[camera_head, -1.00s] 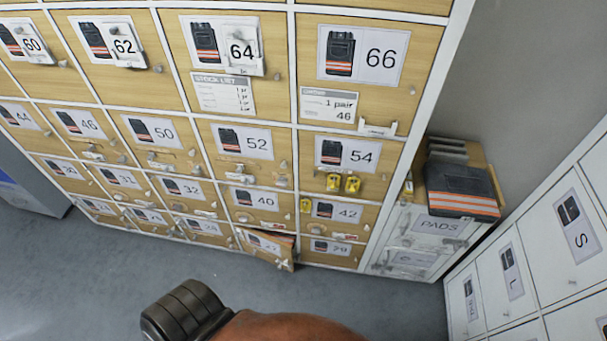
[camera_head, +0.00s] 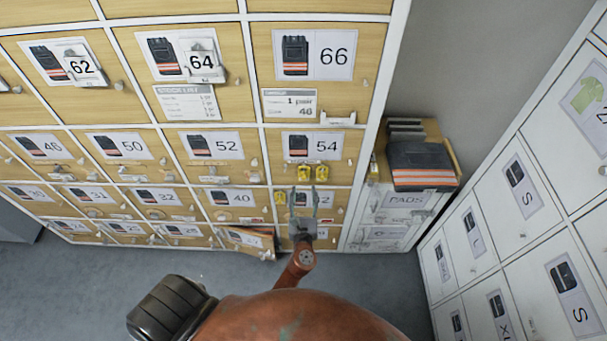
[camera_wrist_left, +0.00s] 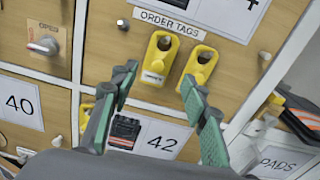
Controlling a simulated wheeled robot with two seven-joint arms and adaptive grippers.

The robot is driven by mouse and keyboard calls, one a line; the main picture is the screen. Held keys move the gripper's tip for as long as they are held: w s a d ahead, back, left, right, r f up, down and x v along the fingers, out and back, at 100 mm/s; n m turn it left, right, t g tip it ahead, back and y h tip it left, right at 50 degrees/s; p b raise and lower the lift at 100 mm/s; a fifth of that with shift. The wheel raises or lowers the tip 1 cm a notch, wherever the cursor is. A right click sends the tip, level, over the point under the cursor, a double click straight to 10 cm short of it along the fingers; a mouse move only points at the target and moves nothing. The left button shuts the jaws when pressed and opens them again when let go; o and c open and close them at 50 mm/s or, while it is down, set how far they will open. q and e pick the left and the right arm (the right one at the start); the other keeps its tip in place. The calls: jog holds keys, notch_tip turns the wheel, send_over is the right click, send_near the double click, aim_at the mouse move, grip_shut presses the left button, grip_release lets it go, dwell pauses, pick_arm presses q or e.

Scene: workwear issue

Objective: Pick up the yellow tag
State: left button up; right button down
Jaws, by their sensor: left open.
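Two yellow tags hang side by side on the locker front below the 54 label, a left one (camera_head: 303,173) and a right one (camera_head: 321,174). In the left wrist view the left tag (camera_wrist_left: 158,58) and right tag (camera_wrist_left: 199,68) hang under an "ORDER TAGS" strip, each with a hole near its top. A third yellow tag (camera_head: 281,198) hangs lower, beside the 42 label; my finger partly hides it in the wrist view. My left gripper (camera_head: 304,192) is open and empty just below the pair, its fingertips (camera_wrist_left: 159,82) spread. My right gripper is not in view.
Knobs and latches stick out from the wooden locker doors (camera_head: 210,100). A low door (camera_head: 250,241) hangs ajar at the lower left of my gripper. A dark striped folded garment (camera_head: 422,165) lies on the PADS unit (camera_head: 405,200). White lockers (camera_head: 510,240) stand at right.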

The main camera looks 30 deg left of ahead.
aim_at(304, 177)
pick_arm(q)
jog(key=shift+m+y, duration=0.3)
jog(key=x, duration=0.2)
jog(key=r+x, duration=0.1)
jog(key=x, duration=0.5)
jog(key=shift+r, duration=0.4)
jog(key=c, duration=0.6)
